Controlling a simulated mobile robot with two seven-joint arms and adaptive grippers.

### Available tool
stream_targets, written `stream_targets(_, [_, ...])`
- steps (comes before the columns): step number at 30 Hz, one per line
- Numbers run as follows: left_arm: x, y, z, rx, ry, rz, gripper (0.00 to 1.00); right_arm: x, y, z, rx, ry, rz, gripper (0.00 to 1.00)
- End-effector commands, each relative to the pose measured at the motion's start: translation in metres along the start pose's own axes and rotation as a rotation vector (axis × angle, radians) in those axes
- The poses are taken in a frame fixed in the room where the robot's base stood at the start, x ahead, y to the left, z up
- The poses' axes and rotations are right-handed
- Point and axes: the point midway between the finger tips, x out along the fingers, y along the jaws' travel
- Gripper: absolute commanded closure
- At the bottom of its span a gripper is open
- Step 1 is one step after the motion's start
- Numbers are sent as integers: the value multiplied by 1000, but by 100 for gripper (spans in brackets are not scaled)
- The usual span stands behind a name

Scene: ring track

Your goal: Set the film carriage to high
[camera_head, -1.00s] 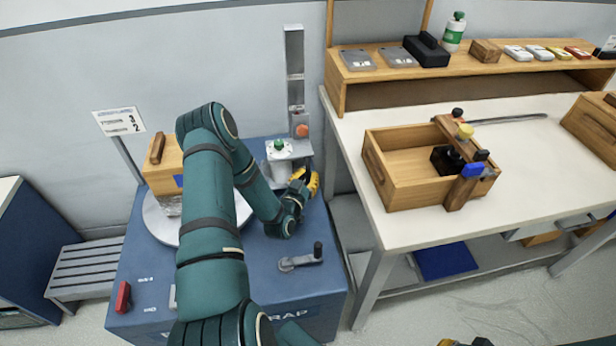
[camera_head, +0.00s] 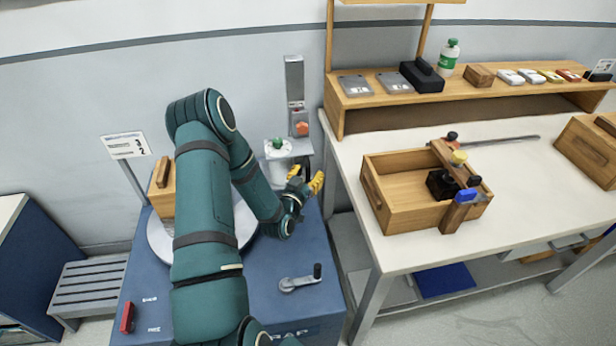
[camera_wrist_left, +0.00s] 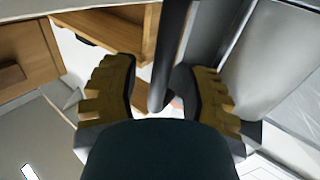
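The film carriage (camera_head: 290,150) is a pale grey bracket with a white roll and a green top. It stands at the foot of the upright grey mast (camera_head: 294,80), at the back right of the blue wrapping machine. An orange knob (camera_head: 302,129) shows on the mast just above it. My left gripper (camera_head: 306,178) is just in front and to the right of the carriage, fingers spread. In the left wrist view the open fingers (camera_wrist_left: 165,95) stand either side of a dark bar (camera_wrist_left: 172,50); I cannot tell whether they touch it. My right gripper is out of view.
A turntable (camera_head: 158,240) with a wooden box (camera_head: 161,200) is left, partly behind my left arm. A crank (camera_head: 300,281) sits at the machine's front right. A white workbench (camera_head: 400,250) with a wooden crate (camera_head: 375,195) stands close on the right.

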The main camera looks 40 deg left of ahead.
Motion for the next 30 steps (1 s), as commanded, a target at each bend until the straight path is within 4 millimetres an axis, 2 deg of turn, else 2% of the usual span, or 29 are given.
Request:
stream_targets(8, [-2,0,2,-1,-7,0,54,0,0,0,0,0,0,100])
stream_targets(13, [-14,-1,3,0,-9,-1,54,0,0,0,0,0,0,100])
stream_targets(24, [-86,0,3,-1,-10,-1,54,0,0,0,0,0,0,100])
stream_targets(30, [-112,0,2,0,-7,-1,54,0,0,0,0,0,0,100])
